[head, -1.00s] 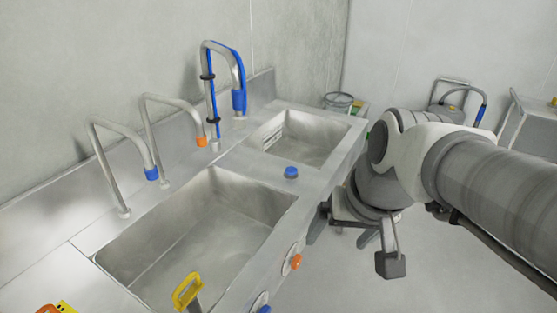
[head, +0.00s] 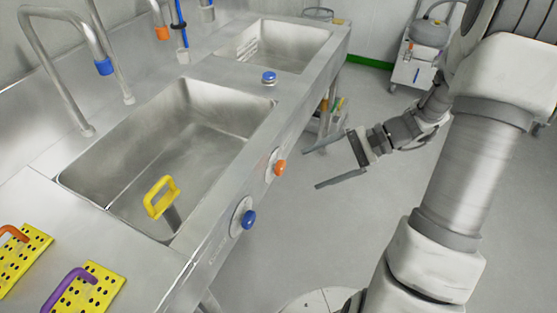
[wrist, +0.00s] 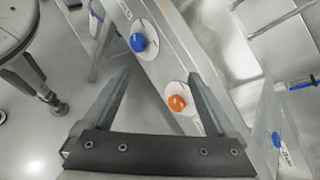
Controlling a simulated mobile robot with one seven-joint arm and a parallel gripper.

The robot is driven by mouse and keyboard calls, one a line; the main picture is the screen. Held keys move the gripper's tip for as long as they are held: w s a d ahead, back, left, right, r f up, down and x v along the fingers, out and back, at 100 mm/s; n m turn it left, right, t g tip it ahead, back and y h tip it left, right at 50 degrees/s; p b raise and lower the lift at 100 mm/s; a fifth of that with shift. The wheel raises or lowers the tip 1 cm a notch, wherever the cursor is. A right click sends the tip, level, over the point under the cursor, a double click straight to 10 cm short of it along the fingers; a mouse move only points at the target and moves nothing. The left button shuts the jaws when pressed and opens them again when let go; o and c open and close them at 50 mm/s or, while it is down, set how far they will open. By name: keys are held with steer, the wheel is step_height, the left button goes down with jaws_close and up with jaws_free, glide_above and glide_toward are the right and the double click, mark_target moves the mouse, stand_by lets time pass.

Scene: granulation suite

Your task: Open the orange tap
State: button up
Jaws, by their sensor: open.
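The orange tap knob (head: 280,167) sits on a round plate on the sink's front panel, right of and beyond the blue knob (head: 249,219). In the wrist view the orange knob (wrist: 177,103) shows between my fingers, nearer the right one, and the blue knob (wrist: 138,42) is above and left of it. My gripper (head: 318,166) is open and empty, in front of the panel, with its fingers pointing toward it and apart from the orange knob. An orange-tipped spout (head: 162,33) and a blue-tipped spout (head: 104,67) stand behind the large basin.
The large basin (head: 190,100) holds a yellow-handled tool (head: 161,197). A blue button (head: 269,77) is on the counter between the basins. Yellow perforated plates (head: 95,290) lie at the front left. A wheeled machine (head: 420,65) stands at the back right.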

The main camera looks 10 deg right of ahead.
mark_target(283, 169)
steer(key=w+d+f+m+t+y+b, duration=0.1)
steer(key=d+f+m+t+b, duration=0.1)
steer(key=d+f+m+t, duration=0.4)
steer(key=w+d+f+m+t+y+b, duration=0.1)
steer(key=d+f+m+t+y+b, duration=0.15)
steer(key=f, duration=0.55)
steer(key=shift+t+h, duration=0.25)
steer(key=shift+h, duration=0.1)
steer(key=b+x, duration=0.1)
steer(key=x, duration=0.7)
steer(key=b+x, duration=0.1)
steer(key=x, duration=0.8)
steer(key=shift+w+d+f, duration=0.1)
steer(key=shift+w+f, duration=0.1)
steer(key=c, duration=1.4)
steer(key=shift+m, duration=0.25)
